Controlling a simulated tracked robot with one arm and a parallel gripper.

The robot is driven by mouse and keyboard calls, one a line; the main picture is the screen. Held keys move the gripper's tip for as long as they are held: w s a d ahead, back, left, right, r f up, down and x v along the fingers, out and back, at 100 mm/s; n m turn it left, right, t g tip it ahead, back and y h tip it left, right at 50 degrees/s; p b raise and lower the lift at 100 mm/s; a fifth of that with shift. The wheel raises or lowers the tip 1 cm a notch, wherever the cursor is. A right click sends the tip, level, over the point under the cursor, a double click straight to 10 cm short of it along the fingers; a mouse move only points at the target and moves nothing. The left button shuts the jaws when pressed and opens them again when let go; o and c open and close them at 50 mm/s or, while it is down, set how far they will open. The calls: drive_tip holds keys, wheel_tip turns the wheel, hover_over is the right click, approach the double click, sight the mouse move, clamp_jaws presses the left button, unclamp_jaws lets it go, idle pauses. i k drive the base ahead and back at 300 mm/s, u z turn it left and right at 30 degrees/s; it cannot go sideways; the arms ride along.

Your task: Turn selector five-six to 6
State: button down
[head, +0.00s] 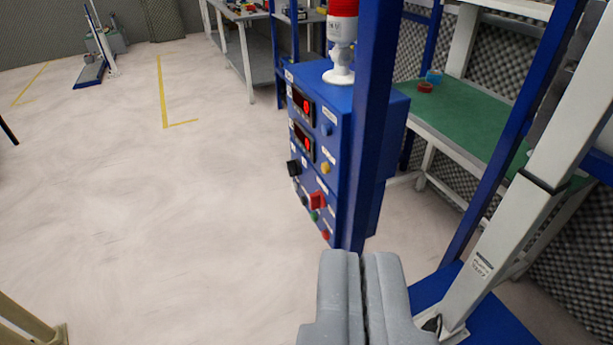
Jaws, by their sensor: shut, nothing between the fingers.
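A blue control box (354,146) is mounted on a blue post in the middle of the view, its front face seen at a steep angle. On the face are two displays (303,104) with red digits, a black knob (293,168), a red knob (317,201) and several small coloured buttons. The labels are too small to read, so I cannot tell which knob is selector five-six or where it points. My gripper (362,256) is shut and empty at the bottom centre, apart from the box and appearing below it.
The blue post (367,120) stands in front of the box's right part. A red and white beacon (341,40) tops the box. A green-topped bench (470,128) and a white slanted column (515,220) are on the right. Open floor (150,220) lies left.

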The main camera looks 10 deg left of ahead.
sight(294, 167)
drive_tip(key=u, duration=0.15)
drive_tip(key=i, duration=1.05)
drive_tip(key=u, duration=0.5)
